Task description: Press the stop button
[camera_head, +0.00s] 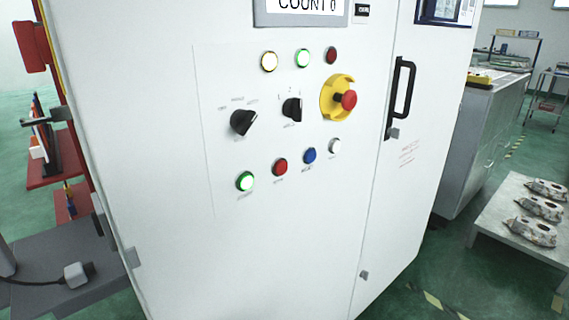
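A white control cabinet (215,250) fills the middle of the head view, its panel of buttons facing me. A red push button (280,167) sits in the lower row, between a lit green button (245,181) and a blue button (309,155). A white button (334,146) is at the row's right end. A large red mushroom button (349,100) stands out from a yellow ring (328,111) at the upper right. The small labels are too blurred to read. Neither of my grippers is in view, and nothing covers the buttons.
Two black rotary knobs (243,122) and (292,108) sit between the button rows, below several indicator lamps (269,61). A black door handle (401,92) sticks out at right. A table (500,210) with metal castings (531,231) stands at far right.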

